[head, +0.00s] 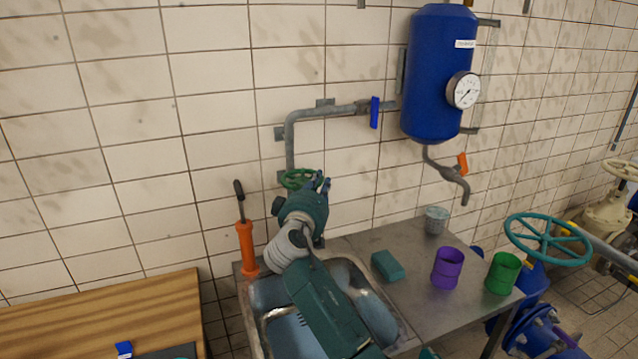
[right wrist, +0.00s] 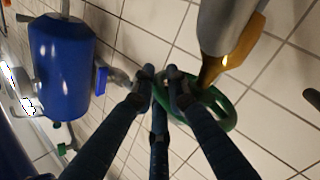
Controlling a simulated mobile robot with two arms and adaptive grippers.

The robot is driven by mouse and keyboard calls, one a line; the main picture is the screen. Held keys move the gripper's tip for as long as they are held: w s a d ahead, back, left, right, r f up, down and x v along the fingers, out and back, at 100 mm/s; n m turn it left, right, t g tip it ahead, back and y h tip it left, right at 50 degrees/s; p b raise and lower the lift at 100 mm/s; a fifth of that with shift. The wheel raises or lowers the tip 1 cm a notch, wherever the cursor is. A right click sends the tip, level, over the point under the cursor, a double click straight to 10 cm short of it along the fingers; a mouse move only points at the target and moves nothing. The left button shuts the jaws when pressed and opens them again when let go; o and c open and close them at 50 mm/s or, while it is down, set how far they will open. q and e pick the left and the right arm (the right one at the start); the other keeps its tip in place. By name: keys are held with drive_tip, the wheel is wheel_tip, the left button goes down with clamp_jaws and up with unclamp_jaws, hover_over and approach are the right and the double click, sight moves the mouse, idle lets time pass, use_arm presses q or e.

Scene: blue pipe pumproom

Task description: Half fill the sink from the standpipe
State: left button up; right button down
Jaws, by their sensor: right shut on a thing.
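The green handwheel (head: 297,178) sits on the grey standpipe against the tiled wall, above the back of the sink. My right gripper (head: 320,183) reaches up over the sink and is shut on the green handwheel, which also shows between its dark fingers in the right wrist view (right wrist: 222,118). The metal sink (head: 372,302) is below, partly hidden by my right arm. Its inside looks bluish; I cannot tell how much water is in it. The standpipe's spout is hidden behind my gripper in the head view. My left gripper is not in view.
A blue tank (head: 436,75) with a gauge hangs on the wall at right. The metal counter holds a teal sponge (head: 387,266), a purple mug (head: 447,268), a green mug (head: 503,273) and a grey cup (head: 436,220).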

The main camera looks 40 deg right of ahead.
drive_tip(key=n+t+y, duration=0.1)
drive_tip(key=n+t+y+p, duration=0.1)
drive_tip(key=d+n+t+y+p, duration=0.1)
drive_tip(key=shift+w+y, duration=0.3)
drive_tip(key=shift+w, duration=0.05)
drive_tip(key=shift+w+f+n+t+y+p, duration=0.25)
drive_tip(key=shift+n+t+y+p, duration=0.25)
drive_tip(key=shift+y+p, duration=0.25)
drive_tip(key=c, duration=1.9)
unclamp_jaws()
drive_tip(key=shift+c, duration=0.2)
drive_tip(key=shift+o, duration=1.1)
drive_tip(key=shift+r, duration=0.1)
drive_tip(key=v, duration=1.2)
